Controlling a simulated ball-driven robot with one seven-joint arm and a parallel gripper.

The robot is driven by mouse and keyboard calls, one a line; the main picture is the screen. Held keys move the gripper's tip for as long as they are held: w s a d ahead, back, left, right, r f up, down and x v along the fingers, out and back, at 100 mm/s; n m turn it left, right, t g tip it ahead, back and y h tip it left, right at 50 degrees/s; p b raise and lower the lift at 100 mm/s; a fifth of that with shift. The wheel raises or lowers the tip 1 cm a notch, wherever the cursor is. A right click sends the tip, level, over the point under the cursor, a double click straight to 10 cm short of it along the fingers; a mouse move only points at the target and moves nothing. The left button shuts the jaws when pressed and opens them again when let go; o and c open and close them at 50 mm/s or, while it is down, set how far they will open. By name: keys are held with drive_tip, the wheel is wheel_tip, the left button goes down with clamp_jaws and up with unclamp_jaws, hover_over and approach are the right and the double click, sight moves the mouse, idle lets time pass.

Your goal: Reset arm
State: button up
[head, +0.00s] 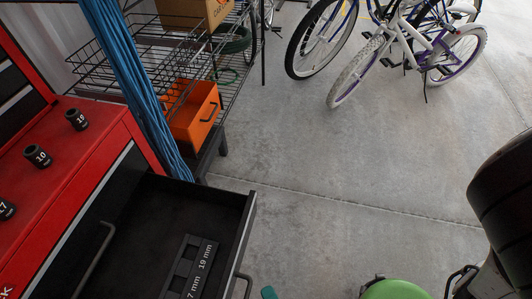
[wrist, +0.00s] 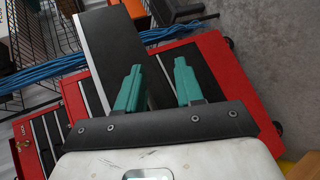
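My gripper (wrist: 158,66) shows in the wrist view with its two teal fingers spread apart and nothing between them. Beyond the fingers is the red tool chest (wrist: 210,65) with a dark open drawer. In the head view a small teal piece at the bottom edge may be a fingertip; the rest of the gripper is out of that view. A dark link of my arm (head: 505,195) is at the right edge of the head view.
Several sockets stand on the red chest (head: 92,140). A wire shelf with an orange bin (head: 194,112) and bicycles (head: 355,75) stand farther off. A green round object (head: 395,290) is below. Middle floor is clear.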

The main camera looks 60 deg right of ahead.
drive_tip(key=w+d+f+m+g+y, duration=0.2)
drive_tip(key=d+m+g, duration=0.3)
drive_tip(key=d, duration=0.2)
drive_tip(key=w+d+f+m+g+y, duration=0.1)
drive_tip(key=d+m+g+y, duration=0.1)
drive_tip(key=d+m+g, duration=0.4)
wheel_tip(320, 180, up, 14)
drive_tip(key=d+m+t+y+p, duration=0.1)
drive_tip(key=d+y+p, duration=0.1)
drive_tip(key=p, duration=1)
drive_tip(key=shift+w+d+y+p, duration=0.3)
drive_tip(key=shift+w+y, duration=0.1)
drive_tip(key=shift+y, duration=0.2)
drive_tip(key=shift+s+f, duration=0.1)
drive_tip(key=shift+f, duration=0.05)
